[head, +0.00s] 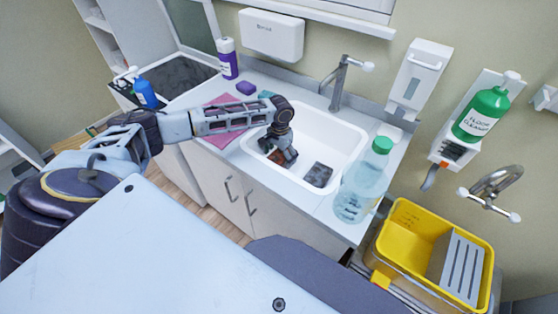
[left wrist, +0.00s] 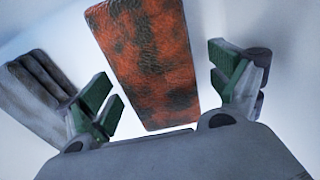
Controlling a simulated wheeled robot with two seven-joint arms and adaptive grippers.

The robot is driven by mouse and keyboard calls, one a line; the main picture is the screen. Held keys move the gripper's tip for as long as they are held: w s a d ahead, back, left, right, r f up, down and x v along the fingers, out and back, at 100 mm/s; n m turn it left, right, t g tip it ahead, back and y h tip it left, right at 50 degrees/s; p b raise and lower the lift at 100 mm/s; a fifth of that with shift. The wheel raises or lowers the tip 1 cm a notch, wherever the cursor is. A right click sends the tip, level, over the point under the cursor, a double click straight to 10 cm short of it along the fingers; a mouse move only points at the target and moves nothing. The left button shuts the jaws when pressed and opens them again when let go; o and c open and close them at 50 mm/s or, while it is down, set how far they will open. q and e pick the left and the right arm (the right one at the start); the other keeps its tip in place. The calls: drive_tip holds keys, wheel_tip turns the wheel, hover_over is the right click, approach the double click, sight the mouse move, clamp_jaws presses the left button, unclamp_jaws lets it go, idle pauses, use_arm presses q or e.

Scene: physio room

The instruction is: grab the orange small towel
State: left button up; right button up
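The orange small towel (left wrist: 150,60) is a folded strip with dark blotches, lying in the white sink (head: 345,150). In the head view only a bit of the towel (head: 275,156) shows, the rest hidden by my left gripper (head: 283,154). In the left wrist view my left gripper (left wrist: 165,92) is open, its green-padded fingers on either side of the towel's near part. A gap shows between the towel and each finger, so it is not gripped. My right gripper is not in view.
A grey folded cloth (head: 318,175) lies in the sink to the right, also seen in the left wrist view (left wrist: 42,95). The tap (head: 340,85) stands behind the sink. A clear green-capped bottle (head: 362,185) stands at the right front. A pink cloth (head: 222,138) lies left.

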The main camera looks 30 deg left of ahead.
use_arm(q)
drive_tip(key=c, duration=1.1)
